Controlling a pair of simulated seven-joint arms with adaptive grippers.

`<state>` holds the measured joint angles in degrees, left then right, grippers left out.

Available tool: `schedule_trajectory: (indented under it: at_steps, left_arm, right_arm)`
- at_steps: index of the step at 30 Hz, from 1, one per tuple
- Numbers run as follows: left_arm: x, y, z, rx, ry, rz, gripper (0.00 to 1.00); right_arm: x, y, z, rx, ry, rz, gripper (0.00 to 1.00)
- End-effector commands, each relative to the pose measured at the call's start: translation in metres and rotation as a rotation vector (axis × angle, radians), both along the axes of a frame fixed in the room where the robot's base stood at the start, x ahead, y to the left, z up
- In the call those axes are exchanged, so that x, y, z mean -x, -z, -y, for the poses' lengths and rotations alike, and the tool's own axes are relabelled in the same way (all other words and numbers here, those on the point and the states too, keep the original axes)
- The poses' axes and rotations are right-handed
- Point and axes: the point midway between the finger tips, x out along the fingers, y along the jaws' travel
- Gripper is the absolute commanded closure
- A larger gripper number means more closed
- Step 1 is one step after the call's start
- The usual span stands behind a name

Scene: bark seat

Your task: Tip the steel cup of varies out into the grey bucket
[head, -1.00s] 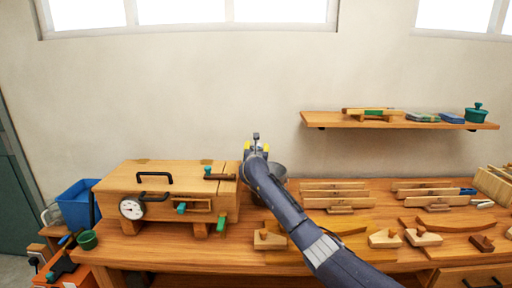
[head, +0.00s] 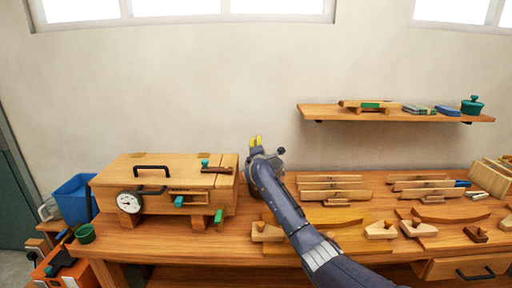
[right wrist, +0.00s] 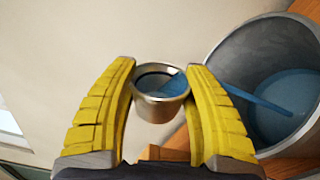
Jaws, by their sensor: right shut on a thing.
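The steel cup (right wrist: 161,108) is between the yellow fingers of my right gripper (right wrist: 160,78) in the right wrist view, and the gripper is shut on it. Blue contents (right wrist: 174,86) show inside the cup, lying toward its right side. A thin blue stream (right wrist: 250,98) runs from behind the right finger into the grey bucket (right wrist: 240,62). Blue material (right wrist: 285,105) lies inside the bucket. In the head view my right gripper (head: 255,141) is above the bench, right of the wooden box; the cup and bucket are hidden behind my arm there. My left gripper is not in view.
The wooden box with a dial (head: 165,180) stands left on the workbench (head: 190,243). Racks of wooden strips (head: 333,190) and wooden planes (head: 380,230) lie to the right. A wall shelf (head: 400,113) is above right. A blue bin (head: 72,199) stands at far left.

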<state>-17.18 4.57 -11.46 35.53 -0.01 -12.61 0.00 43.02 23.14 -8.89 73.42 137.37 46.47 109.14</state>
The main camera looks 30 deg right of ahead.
Motion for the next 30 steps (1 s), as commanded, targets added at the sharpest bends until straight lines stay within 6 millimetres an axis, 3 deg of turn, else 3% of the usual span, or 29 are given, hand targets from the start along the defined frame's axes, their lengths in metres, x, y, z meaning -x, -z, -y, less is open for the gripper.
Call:
schedule_trajectory:
  at_steps: [15,30]
  left_arm:
    - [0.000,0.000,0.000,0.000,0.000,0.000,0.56]
    - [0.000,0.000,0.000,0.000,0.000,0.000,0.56]
  right_arm:
    - [0.008,0.001,0.012,-0.445,-0.001,0.288,0.83]
    - [0.010,0.001,0.016,-0.538,0.000,0.350,0.83]
